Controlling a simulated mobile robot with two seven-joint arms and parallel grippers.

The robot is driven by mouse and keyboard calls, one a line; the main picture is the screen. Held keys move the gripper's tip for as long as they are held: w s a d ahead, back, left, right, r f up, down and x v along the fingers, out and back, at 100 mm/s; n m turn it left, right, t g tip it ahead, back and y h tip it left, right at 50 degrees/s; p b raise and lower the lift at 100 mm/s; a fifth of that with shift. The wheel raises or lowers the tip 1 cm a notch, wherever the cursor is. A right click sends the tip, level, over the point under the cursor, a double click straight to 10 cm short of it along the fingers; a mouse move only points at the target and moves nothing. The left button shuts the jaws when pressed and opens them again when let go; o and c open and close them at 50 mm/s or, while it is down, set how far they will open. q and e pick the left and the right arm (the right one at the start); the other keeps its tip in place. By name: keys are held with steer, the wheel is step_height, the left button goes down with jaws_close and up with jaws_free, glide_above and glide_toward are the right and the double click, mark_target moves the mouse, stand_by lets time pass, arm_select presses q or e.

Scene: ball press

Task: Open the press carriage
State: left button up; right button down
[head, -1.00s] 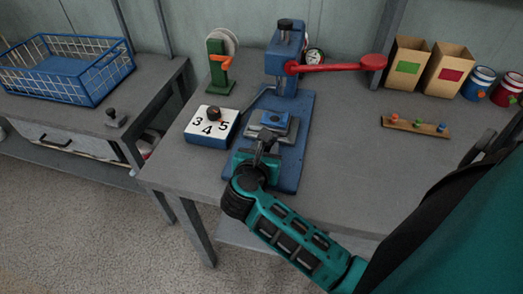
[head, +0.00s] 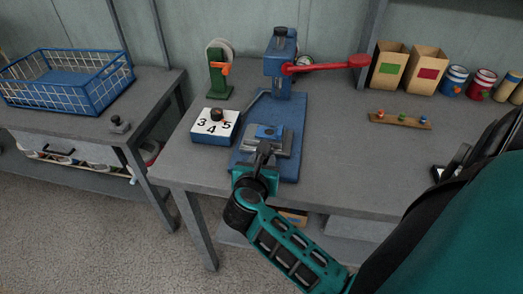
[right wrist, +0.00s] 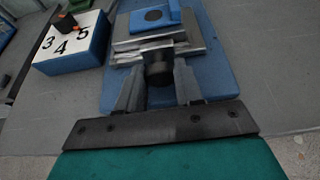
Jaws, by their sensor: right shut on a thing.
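The blue press (head: 281,62) stands on its long blue base (head: 292,112), its red lever (head: 330,67) reaching to the right. The grey metal carriage (head: 281,148), with a blue block (head: 269,132) on top, sits on the front part of the base, forward of the press head. My right gripper (head: 262,153) is shut on the carriage's dark knob (right wrist: 158,72) at its front. The right wrist view shows a finger on each side of the knob, and the carriage plates (right wrist: 165,45) just beyond. My left gripper is not in view.
A number box (head: 214,126) stands left of the base, with a green stand (head: 218,80) behind it. Cardboard bins (head: 428,68), tins and a peg board (head: 400,120) lie to the right. A blue wire basket (head: 90,92) is on the left bench.

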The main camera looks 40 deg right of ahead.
steer(key=shift+s+a, duration=0.25)
steer(key=shift+a, duration=0.1)
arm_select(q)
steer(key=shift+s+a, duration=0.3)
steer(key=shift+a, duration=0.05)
arm_select(e)
steer(key=c, duration=0.8)
jaws_free()
steer(key=shift+o, duration=0.2)
steer(key=shift+d, duration=0.1)
